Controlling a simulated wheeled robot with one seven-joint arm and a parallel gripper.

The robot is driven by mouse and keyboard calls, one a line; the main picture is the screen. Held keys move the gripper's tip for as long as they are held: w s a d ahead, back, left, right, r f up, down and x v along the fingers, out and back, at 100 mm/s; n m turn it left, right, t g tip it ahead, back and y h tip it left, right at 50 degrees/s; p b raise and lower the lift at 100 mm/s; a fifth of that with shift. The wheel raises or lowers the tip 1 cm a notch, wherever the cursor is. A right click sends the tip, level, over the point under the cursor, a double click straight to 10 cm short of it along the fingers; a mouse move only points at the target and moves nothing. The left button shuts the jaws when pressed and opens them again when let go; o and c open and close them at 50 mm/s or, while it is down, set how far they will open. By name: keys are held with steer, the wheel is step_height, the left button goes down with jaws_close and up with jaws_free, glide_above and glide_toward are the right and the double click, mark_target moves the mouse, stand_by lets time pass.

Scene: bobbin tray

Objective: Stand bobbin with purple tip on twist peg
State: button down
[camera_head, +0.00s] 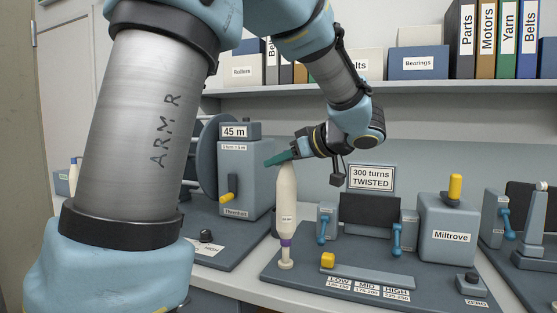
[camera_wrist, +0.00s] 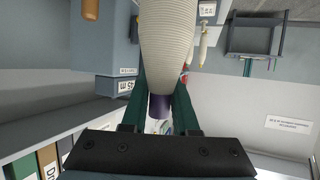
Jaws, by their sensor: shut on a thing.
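The cream bobbin (camera_head: 287,200) stands upright, tapering at its top, with a purple band (camera_head: 286,242) at its lower end. My gripper (camera_head: 279,158) comes in from the right with teal fingers at its upper end. In the wrist view the wound body (camera_wrist: 167,35) fills the top, and a purple tube end (camera_wrist: 159,105) lies between the fingers, which are shut on it. Below the bobbin a pale peg (camera_head: 286,264) with a round foot stands on the grey twist tester base (camera_head: 272,268). The bobbin is in line above the foot; how far the peg reaches inside is hidden.
The tester's "300 turns TWISTED" sign (camera_head: 372,178) and blue-handled clamps (camera_head: 397,240) stand right of the bobbin. A yellow-knobbed Miltrove box (camera_head: 447,232) is further right. The "45 m" machine (camera_head: 243,170) stands close on the left. A shelf (camera_head: 420,86) runs behind my arm.

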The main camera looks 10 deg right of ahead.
mark_target(278, 180)
steer(key=shift+f+b, duration=0.9)
steer(key=shift+f, duration=1.45)
steer(key=c, duration=0.6)
jaws_free()
steer(key=b+v, duration=0.1)
steer(key=v, duration=1)
